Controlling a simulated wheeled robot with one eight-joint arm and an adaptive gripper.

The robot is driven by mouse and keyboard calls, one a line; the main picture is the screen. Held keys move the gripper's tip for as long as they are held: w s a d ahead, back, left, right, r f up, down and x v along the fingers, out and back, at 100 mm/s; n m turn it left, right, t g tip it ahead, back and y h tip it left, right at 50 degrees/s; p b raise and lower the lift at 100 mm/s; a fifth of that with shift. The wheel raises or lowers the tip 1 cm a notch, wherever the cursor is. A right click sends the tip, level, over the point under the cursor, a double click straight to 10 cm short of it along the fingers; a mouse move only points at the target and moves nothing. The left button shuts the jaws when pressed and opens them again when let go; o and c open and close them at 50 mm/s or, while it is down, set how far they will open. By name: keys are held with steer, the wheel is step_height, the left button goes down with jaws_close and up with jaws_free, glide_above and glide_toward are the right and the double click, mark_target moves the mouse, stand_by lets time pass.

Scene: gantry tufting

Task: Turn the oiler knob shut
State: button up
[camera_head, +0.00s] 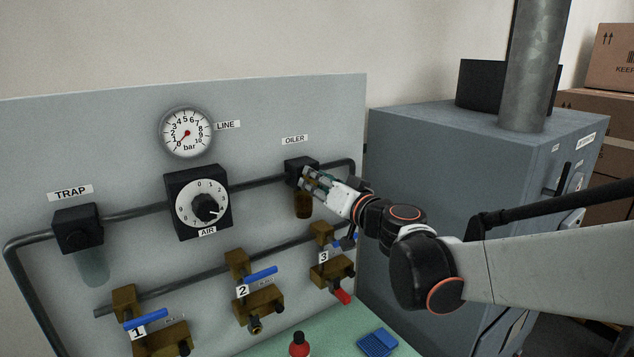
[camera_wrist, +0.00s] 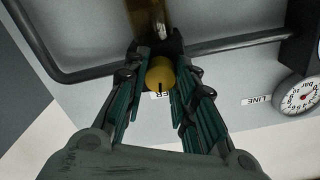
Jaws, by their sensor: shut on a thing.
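The oiler (camera_head: 301,166) is a black block with an amber bowl (camera_head: 303,206) below it, under the OILER label at the panel's upper right. My gripper (camera_head: 308,179) reaches it from the right and covers part of its front. In the wrist view the oiler knob (camera_wrist: 160,74) is a round yellow-brown cap with a dark mark on its face. The fingers of my gripper (camera_wrist: 160,85) stand on both sides of the knob and are shut on it. The amber bowl shows above the knob in the wrist view (camera_wrist: 150,20).
A grey cabinet (camera_head: 450,170) stands close on the right. A red bottle (camera_head: 299,345) and blue object (camera_head: 377,343) are below.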

steer(key=shift+s+f+n, duration=0.1)
steer(key=shift+n, duration=1)
steer(key=o, duration=1.1)
steer(key=v, duration=1.2)
